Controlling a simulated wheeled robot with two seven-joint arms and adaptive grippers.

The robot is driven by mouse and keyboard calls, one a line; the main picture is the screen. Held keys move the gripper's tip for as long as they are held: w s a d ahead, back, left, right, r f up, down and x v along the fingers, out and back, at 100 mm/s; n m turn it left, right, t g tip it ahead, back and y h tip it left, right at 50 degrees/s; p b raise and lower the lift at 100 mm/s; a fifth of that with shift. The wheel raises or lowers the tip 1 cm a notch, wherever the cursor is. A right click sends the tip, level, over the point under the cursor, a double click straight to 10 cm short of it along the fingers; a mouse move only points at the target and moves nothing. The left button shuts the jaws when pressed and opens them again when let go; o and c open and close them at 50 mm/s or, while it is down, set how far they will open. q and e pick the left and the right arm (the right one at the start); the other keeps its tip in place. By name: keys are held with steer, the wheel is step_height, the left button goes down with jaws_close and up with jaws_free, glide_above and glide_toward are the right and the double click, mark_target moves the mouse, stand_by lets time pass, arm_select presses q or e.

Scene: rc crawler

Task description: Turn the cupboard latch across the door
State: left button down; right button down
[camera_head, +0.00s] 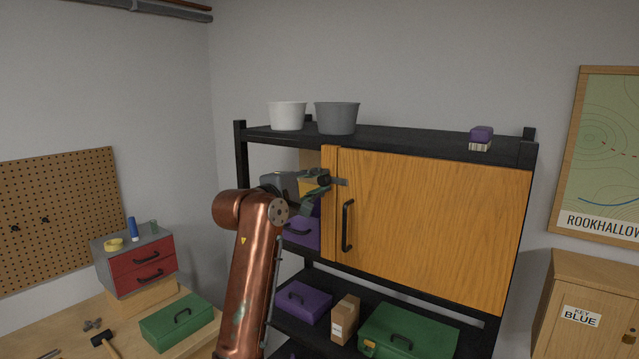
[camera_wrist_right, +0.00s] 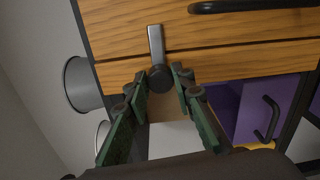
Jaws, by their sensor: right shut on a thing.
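The wooden cupboard door (camera_head: 440,225) is closed flush beside a narrow wooden strip (camera_head: 329,222) at its left edge. The latch (camera_head: 341,182) is a small grey metal bar with a dark round knob. It lies level from the strip over the seam onto the door, above the black door handle (camera_head: 347,226). In the right wrist view the latch bar (camera_wrist_right: 155,42) crosses the seam. My right gripper (camera_head: 324,181) is shut on the latch, its green fingertips (camera_wrist_right: 161,76) on either side of the knob. My left gripper is not in view.
The cupboard is in a black shelf rack (camera_head: 400,139) with white (camera_head: 287,116) and grey (camera_head: 337,118) pots on top. Purple (camera_head: 303,302) and green (camera_head: 410,335) cases and a cardboard box (camera_head: 344,319) stand below. A workbench with a red drawer unit (camera_head: 141,265) is at left.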

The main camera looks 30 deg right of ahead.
stand_by(0.3)
steer(key=c, duration=1.7)
jaws_free()
steer(key=shift+o, duration=0.2)
steer(key=v, duration=1.2)
steer(key=shift+f, duration=0.1)
